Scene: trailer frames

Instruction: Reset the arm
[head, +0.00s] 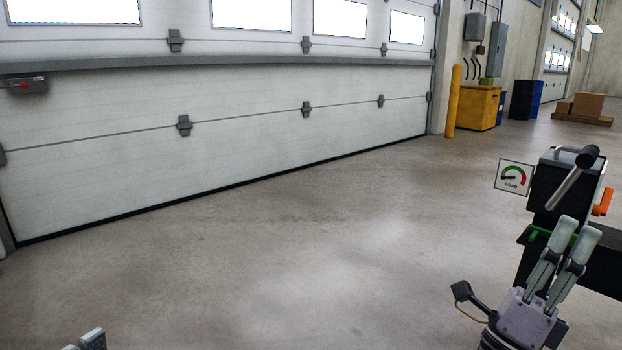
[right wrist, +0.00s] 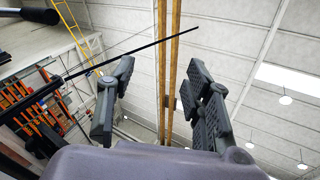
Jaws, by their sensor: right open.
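My right gripper (head: 571,238) is at the lower right of the head view, its fingers pointing up. It is in front of a dark machine (head: 560,186) with a grey lever, an orange handle and a "LOAD" gauge sign (head: 514,176). In the right wrist view the gripper's fingers (right wrist: 160,100) stand apart with nothing between them, and the ceiling shows behind. Only a small grey tip of my left gripper (head: 88,340) shows at the bottom left edge of the head view; its jaws cannot be judged.
A closed white sectional door (head: 230,130) fills the left and back. A yellow post (head: 453,102), a yellow cabinet (head: 478,108), a blue bin (head: 525,100) and cardboard boxes (head: 588,105) stand at the back right. The concrete floor (head: 300,240) in the middle is clear.

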